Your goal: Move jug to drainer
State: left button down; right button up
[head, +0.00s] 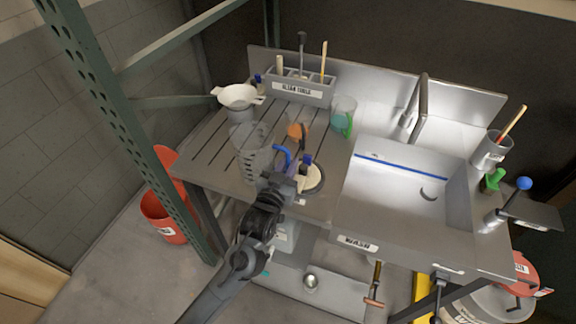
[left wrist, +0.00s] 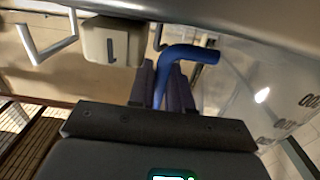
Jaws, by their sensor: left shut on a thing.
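A clear jug with printed graduations (head: 251,160) and a blue handle (head: 283,153) is over the front part of the grooved drainer board (head: 205,165). My left gripper (head: 298,172) is shut on the blue handle, on the right side of the jug. In the left wrist view the blue handle (left wrist: 190,54) lies between the dark fingers, and the clear jug wall (left wrist: 262,85) is to its right. I cannot tell whether the jug's base touches the board. My right gripper is not in view.
A white funnel-like vessel (head: 238,96) stands at the board's back left. An orange-marked vessel (head: 298,130) and a green-handled jug (head: 343,118) stand behind my gripper. A labelled tool holder (head: 298,89) is at the back. The sink (head: 395,200) is to the right.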

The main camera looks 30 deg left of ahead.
pick_arm(q)
jog(key=shift+f, duration=0.1)
jog(key=c, duration=1.1)
grip_release()
jog(key=shift+o, duration=0.2)
